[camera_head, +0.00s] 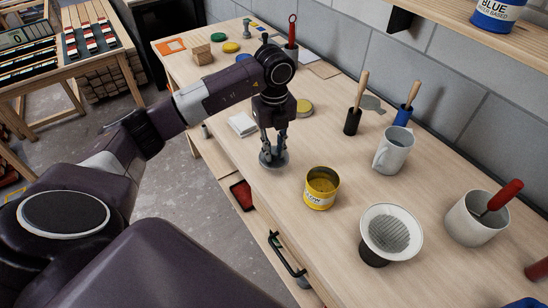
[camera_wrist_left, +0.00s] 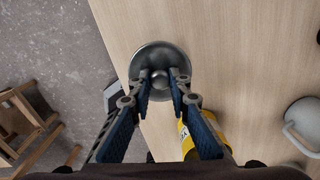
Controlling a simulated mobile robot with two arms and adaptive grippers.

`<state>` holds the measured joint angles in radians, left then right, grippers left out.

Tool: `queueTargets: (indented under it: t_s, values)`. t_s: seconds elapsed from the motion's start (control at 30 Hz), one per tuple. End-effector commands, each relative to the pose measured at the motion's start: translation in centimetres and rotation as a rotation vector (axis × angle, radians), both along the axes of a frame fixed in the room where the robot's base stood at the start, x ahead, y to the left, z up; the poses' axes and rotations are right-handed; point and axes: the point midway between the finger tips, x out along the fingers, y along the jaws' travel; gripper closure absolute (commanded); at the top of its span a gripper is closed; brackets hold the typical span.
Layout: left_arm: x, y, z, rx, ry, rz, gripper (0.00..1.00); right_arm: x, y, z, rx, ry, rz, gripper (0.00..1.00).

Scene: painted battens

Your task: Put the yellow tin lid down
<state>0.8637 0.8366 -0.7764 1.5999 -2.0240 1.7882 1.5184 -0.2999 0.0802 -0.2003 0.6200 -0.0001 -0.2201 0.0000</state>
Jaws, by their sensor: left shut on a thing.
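The yellow tin lid (camera_head: 270,163) is a round grey metal disc with a knob in the middle. It also shows in the left wrist view (camera_wrist_left: 150,58). My left gripper (camera_head: 272,150) points down and is shut on its knob, near the front edge of the bench. I cannot tell whether the lid touches the bench top or is just above it. The open yellow tin (camera_head: 321,188) stands to the right of the lid, apart from it, with yellow inside. In the left wrist view the tin (camera_wrist_left: 203,135) is partly hidden by the gripper. My right gripper is not in view.
The wooden bench (camera_head: 330,136) has a grey mug (camera_head: 393,150), a white strainer-like cup (camera_head: 391,232) and a pot with a red-handled tool (camera_head: 476,218). A white folded cloth (camera_head: 242,124) and a yellow-topped disc (camera_head: 304,107) lie behind the gripper. An open drawer (camera_head: 240,197) sits below the edge.

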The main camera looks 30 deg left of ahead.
Motion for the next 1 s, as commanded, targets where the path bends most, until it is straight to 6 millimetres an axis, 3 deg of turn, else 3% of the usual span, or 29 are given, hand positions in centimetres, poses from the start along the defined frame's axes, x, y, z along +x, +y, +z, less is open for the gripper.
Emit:
queueTargets:
  t_s: [0.3, 0.7, 0.73, 0.8, 0.9, 1.0]
  values:
    - [-0.1, 0.0, -4.0, 0.000, 0.002, 0.000, 0.99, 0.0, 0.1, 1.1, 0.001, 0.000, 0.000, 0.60]
    - [0.0, 0.0, -4.8, 0.001, 0.000, -0.001, 0.99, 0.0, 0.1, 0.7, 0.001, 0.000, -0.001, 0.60]
    - [0.0, 0.0, -4.7, 0.001, 0.000, -0.001, 0.82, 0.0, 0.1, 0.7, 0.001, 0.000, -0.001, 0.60]
    - [0.0, 0.0, -4.6, 0.001, 0.000, -0.001, 0.74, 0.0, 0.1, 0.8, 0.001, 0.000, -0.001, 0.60]
    - [-0.1, 0.0, -4.7, 0.001, 0.002, -0.001, 0.65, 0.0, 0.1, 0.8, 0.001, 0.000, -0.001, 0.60]
    - [-0.1, 0.0, -4.7, 0.001, 0.002, 0.000, 0.65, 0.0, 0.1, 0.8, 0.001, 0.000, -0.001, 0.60]
